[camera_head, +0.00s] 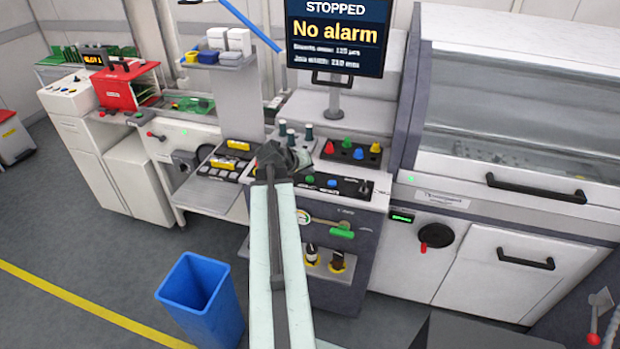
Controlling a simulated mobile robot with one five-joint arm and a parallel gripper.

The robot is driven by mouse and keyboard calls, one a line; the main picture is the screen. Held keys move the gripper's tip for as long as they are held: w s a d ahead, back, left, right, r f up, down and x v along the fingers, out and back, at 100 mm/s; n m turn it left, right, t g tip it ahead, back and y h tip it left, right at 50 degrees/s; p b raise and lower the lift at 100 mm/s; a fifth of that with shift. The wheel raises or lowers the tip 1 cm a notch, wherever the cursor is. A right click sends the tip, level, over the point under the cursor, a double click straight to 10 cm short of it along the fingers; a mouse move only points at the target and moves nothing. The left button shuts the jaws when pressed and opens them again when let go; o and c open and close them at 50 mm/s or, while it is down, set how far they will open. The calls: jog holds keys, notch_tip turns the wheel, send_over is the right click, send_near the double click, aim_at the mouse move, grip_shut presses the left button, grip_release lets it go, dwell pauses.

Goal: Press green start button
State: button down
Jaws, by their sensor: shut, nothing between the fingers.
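A dark control panel (345,187) slopes across the front of the middle machine. A small green button (310,180) sits at its left part, with a blue button (332,183) to its right and a dark lever at the right end. Labels there are too small to read. My gripper (281,153) is the dark end of my pale arm, above and left of the green button in the picture. It is shut and holds nothing. It appears apart from the button, and my arm hides the panel's left end.
A screen (335,38) reads "STOPPED" and "No alarm". Coloured knobs on a black tray (352,152) and dark bottles (308,132) stand behind the panel. A green-handled valve (342,233) is below it. A blue bin (201,297) stands on the floor at left.

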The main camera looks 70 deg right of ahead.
aim_at(308, 180)
jog(key=shift+f, duration=0.1)
dwell(0.5)
jog(key=shift+f+b, duration=0.35)
jog(key=shift+b, duration=0.05)
jog(key=shift+f+b, duration=0.4)
jog(key=shift+b, duration=0.05)
dwell(0.5)
jog(key=shift+r+p, duration=0.85)
notch_tip(308, 180, up, 5)
jog(key=p, duration=0.5)
jog(key=shift+r, duration=0.1)
dwell(0.4)
